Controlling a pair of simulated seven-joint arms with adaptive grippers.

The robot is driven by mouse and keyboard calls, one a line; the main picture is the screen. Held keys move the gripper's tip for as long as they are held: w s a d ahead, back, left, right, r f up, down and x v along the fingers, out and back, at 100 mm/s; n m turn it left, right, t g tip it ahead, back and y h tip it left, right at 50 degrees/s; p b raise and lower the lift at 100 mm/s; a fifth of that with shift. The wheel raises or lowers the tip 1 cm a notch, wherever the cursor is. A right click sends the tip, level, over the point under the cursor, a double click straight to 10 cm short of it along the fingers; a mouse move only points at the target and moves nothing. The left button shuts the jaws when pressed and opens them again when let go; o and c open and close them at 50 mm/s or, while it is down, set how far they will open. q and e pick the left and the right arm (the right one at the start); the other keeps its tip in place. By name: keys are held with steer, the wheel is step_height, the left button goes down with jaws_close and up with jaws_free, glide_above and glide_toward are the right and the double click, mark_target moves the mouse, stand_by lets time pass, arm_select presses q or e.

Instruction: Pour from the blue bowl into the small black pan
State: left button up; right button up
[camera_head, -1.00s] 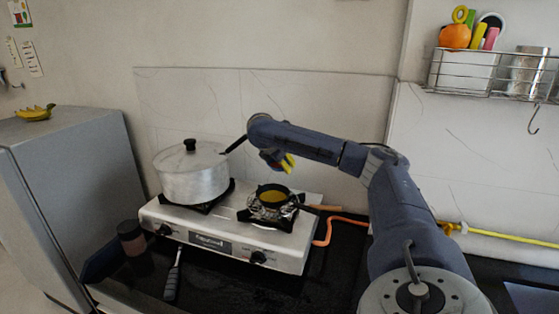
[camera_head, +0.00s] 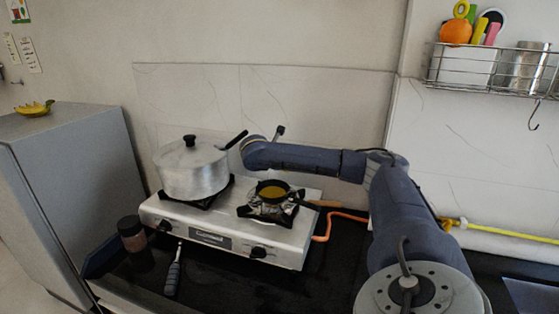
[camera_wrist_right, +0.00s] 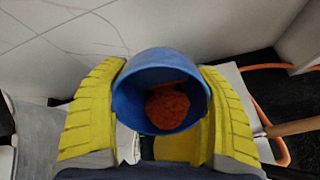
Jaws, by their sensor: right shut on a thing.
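The small black pan (camera_head: 288,201) sits on the right burner of the stove, with a flat yellow layer inside. The blue bowl (camera_wrist_right: 121,95) shows in the right wrist view, with a clump of orange-red grainy stuff inside. My right gripper (camera_wrist_right: 160,70) is shut on it, one yellow finger on each side. A yellow patch shows just below the bowl in that view; I cannot tell for sure that it is the pan's filling. In the head view the bowl and fingers are hidden by my right arm, whose end is above and behind the pan. My left gripper is not in view.
A lidded silver pot (camera_head: 192,172) stands on the left burner of the white stove (camera_head: 280,248), close to the pan. An orange hose (camera_head: 340,214) runs at the right. A dark-handled tool (camera_head: 173,277) and a brown jar (camera_head: 132,236) are in front. A wire rack (camera_head: 490,70) hangs at upper right.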

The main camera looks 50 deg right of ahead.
steer(key=shift+s+a+r+t+h, duration=0.1)
steer(key=shift+a+t+h, duration=0.05)
steer(key=shift+h, duration=0.4)
steer(key=shift+a+t+h, duration=0.1)
steer(key=shift+t+h, duration=0.05)
steer(key=shift+h, duration=0.4)
stand_by(0.6)
steer(key=shift+a+r+h, duration=0.1)
steer(key=shift+r+h, duration=0.1)
steer(key=shift+h, duration=0.4)
stand_by(0.4)
steer(key=shift+r+t+h, duration=0.15)
steer(key=shift+t+h, duration=0.15)
steer(key=shift+s+a, duration=0.1)
steer(key=shift+a, duration=0.1)
stand_by(0.5)
steer(key=shift+a+r+t+h, duration=0.1)
steer(key=shift+r+t+h, duration=0.2)
steer(key=shift+h, duration=0.3)
steer(key=shift+s+a, duration=0.1)
steer(key=shift+a+r+h, duration=0.1)
steer(key=shift+h, duration=0.5)
steer(key=shift+r, duration=0.1)
stand_by(0.4)
steer(key=shift+a, duration=0.1)
